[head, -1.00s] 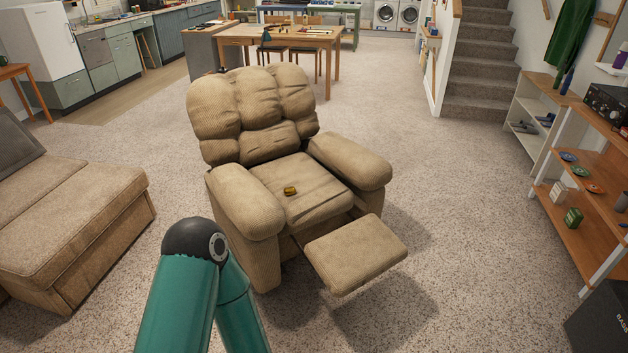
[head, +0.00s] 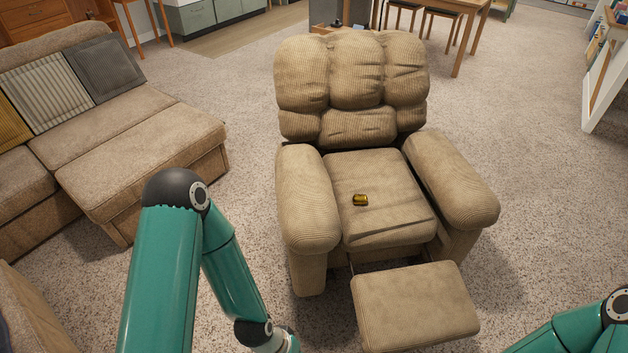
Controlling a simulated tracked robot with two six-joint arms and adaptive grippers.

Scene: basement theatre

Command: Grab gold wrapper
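The gold wrapper (head: 360,200), a small shiny gold piece, lies on the seat of the beige recliner (head: 395,222), a little left of the seat's middle. The recliner faces me with its footrest (head: 415,307) out. My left arm comes in at the lower left, in front of the recliner's left side, and its gripper is below the picture edge. Part of my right arm shows at the lower right corner, and its gripper is out of view. Neither arm touches the recliner or the wrapper in view.
A beige sofa (head: 130,140) with cushions stands at the left. A wooden table (head: 470,25) and chairs are behind the recliner. A white shelf (head: 600,85) is at the upper right. Carpet (head: 540,170) to the recliner's right is clear.

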